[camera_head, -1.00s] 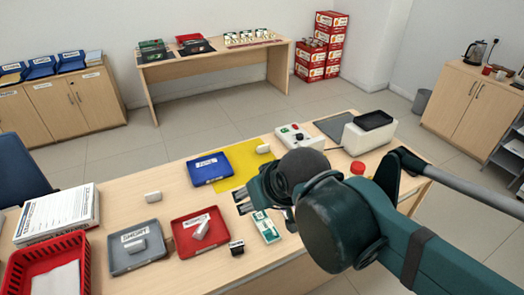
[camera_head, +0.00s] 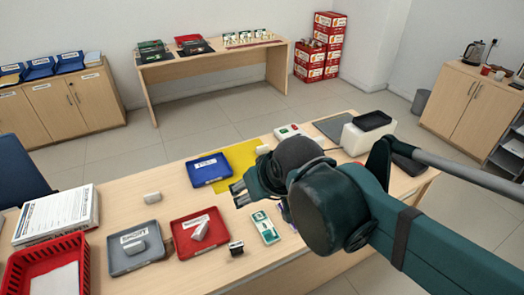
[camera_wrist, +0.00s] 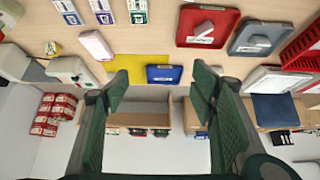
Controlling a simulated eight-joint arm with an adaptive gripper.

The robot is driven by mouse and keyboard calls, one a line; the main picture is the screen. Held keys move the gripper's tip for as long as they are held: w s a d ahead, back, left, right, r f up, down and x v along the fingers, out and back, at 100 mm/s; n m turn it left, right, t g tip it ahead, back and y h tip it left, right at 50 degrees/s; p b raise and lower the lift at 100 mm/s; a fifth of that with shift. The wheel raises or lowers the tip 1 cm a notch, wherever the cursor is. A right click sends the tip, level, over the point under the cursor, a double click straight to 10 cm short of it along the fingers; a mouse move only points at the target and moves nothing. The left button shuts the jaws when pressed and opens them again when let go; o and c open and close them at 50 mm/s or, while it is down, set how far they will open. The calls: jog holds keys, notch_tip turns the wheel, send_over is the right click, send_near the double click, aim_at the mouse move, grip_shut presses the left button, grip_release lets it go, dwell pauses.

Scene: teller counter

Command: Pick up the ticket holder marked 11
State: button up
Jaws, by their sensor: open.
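I cannot read an 11 on any holder. A small black holder with a white face (camera_head: 236,248) stands on the counter, right of the red tray, in the head view. A green-and-white card-like piece (camera_head: 264,228) lies beside it. Similar small printed pieces show at the top of the wrist view, such as one at the left (camera_wrist: 68,11) and one at the right (camera_wrist: 138,11). My gripper (camera_head: 238,193) is open and empty above the counter, beyond the black holder. Its spread fingers (camera_wrist: 160,90) show in the wrist view with nothing between them.
A red tray (camera_head: 182,245) and a grey tray (camera_head: 122,264) hold pale blocks. A blue tray (camera_head: 205,180) sits by a yellow mat (camera_head: 247,155). A red basket (camera_head: 20,275) is at the left. Several small upright pieces (camera_head: 250,38) stand on the back table.

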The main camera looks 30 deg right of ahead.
jog(key=w+d+r, duration=0.1)
jog(key=w+d, duration=0.1)
jog(key=w, duration=0.5)
jog(key=w+d+r, duration=0.1)
jog(key=w+d, duration=0.2)
jog(key=w, duration=0.5)
jog(key=m+g+p, duration=0.1)
jog(key=g, duration=0.1)
send_over(262, 148)
jog(key=s, duration=0.2)
notch_tip(262, 148, down, 26)
jog(key=shift+d, duration=0.2)
jog(key=shift+w, duration=0.1)
jog(key=shift+x, duration=1.25)
